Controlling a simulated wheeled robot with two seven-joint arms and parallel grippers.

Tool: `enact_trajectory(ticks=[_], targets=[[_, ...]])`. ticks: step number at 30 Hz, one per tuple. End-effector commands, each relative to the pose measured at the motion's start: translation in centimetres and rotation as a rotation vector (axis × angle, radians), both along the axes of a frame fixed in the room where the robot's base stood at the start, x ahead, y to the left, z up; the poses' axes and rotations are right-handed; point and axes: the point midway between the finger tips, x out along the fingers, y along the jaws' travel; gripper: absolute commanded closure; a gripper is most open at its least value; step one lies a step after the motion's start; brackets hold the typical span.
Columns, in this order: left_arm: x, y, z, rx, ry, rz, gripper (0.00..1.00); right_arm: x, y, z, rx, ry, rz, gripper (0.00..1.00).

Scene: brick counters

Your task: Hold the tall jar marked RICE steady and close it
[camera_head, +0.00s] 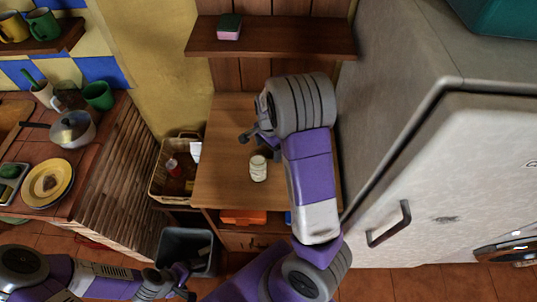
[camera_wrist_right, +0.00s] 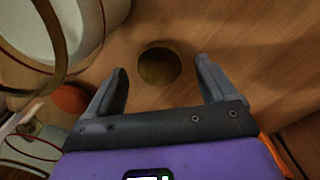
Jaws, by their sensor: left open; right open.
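A small pale jar (camera_head: 258,168) stands upright on the wooden counter; its marking is not readable. My right gripper (camera_head: 252,132) is open and empty above the counter, behind the jar in the head view. In the right wrist view, a round dark brown disc, perhaps a lid, (camera_wrist_right: 159,66) lies on the wood beyond and between the open fingers of my right gripper (camera_wrist_right: 165,82), not held. Large pale glassy round shapes (camera_wrist_right: 62,25) fill the left side there; I cannot tell whether they are the jar. My left gripper (camera_head: 184,282) is open at the bottom left, far from the counter.
The wooden counter (camera_head: 222,185) is mostly bare around the jar. A shelf with a sponge (camera_head: 229,27) hangs above. A basket (camera_head: 165,185) stands left of the counter, a dark bin (camera_head: 186,250) below. A large grey fridge (camera_head: 455,170) bounds the right.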

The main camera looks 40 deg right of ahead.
Motion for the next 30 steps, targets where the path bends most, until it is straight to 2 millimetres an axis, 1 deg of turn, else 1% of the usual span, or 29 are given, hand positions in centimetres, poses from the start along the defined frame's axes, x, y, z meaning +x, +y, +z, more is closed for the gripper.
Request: enact_trajectory(ticks=[1, 3, 12, 14, 15, 24, 30], targets=[[-0.01, 0.0, -0.36, 0.0, 0.0, 0.0, 0.03, -0.08, 0.03, -0.87, 0.001, 0.003, 0.0, 0.15], [-0.01, -0.01, -0.41, 0.0, 0.0, 0.0, 0.03, -0.06, 0.03, -1.2, 0.001, 0.002, 0.001, 0.15], [-0.01, -0.01, -0.3, 0.0, 0.0, 0.0, 0.03, -0.03, 0.04, -1.07, 0.001, 0.0, 0.001, 0.15], [0.0, 0.0, -0.3, 0.0, 0.0, 0.0, 0.03, -0.04, 0.04, -1.07, 0.001, 0.0, 0.001, 0.22], [0.0, 0.0, -0.3, 0.0, 0.0, 0.0, 0.03, -0.04, 0.04, -1.07, 0.001, 0.0, 0.001, 0.29], [0.0, 0.0, -0.3, 0.0, 0.0, 0.0, 0.03, -0.04, 0.04, -1.07, 0.001, 0.0, 0.001, 0.74], [0.0, 0.0, -0.28, 0.0, 0.0, 0.0, 0.03, -0.03, 0.04, -1.01, 0.001, 0.0, 0.001, 0.74]])
